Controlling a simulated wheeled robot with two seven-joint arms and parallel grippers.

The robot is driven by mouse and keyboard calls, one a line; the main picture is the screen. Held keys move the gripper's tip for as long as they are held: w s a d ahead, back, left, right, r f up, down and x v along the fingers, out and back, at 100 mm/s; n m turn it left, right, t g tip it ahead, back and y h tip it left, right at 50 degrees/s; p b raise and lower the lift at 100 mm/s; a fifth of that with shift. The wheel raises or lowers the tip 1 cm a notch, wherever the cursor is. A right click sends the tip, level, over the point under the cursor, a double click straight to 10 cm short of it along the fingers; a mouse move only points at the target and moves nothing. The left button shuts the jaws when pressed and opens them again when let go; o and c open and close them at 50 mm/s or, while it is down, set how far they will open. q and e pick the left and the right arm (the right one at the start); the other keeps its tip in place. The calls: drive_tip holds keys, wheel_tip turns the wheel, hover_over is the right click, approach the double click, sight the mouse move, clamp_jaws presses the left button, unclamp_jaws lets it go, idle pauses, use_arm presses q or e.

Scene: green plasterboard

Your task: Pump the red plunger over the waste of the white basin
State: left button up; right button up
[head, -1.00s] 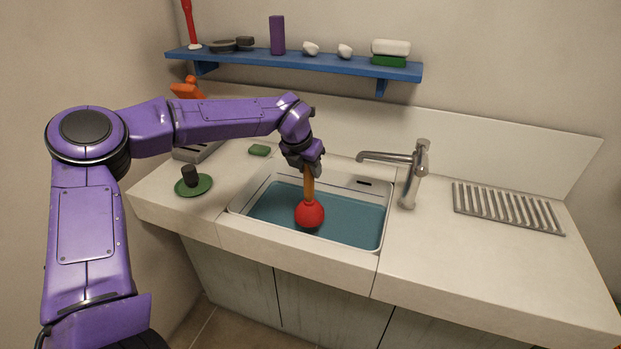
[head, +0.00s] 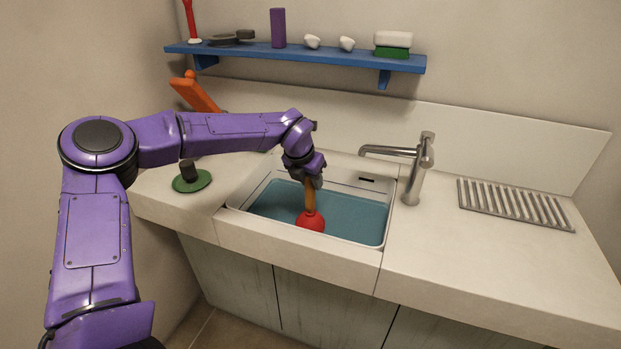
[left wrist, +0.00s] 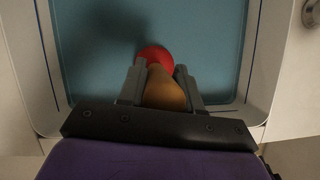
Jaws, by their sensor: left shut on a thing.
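The white basin (head: 237,204) is set in the counter and holds blue-green water (head: 352,217). My left gripper (head: 310,187) is shut on the wooden handle of the red plunger (head: 311,221), which stands about upright over the basin. The lower part of the red cup looks sunk in the water. In the left wrist view the gripper fingers (left wrist: 160,92) close on both sides of the handle, with part of the red cup (left wrist: 154,53) beyond. The waste is hidden. My right gripper is not in view.
A metal tap (head: 416,168) stands behind the basin's right side. A drain rack (head: 514,204) lies on the right. A green dish (head: 192,181) with a dark object sits left. A blue shelf (head: 300,56) with several items hangs above.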

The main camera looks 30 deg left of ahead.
use_arm(q)
drive_tip(key=shift+f+b, duration=0.35)
drive_tip(key=shift+f, duration=0.05)
idle(0.9)
idle(1.0)
wheel_tip(320, 180, up, 7)
drive_tip(key=p, duration=0.6)
drive_tip(key=shift+f, duration=0.1)
idle(0.3)
wheel_tip(320, 180, down, 6)
drive_tip(key=b, duration=0.4)
drive_tip(key=shift+f+b, duration=0.3)
drive_tip(key=shift+f, duration=0.15)
idle(1.9)
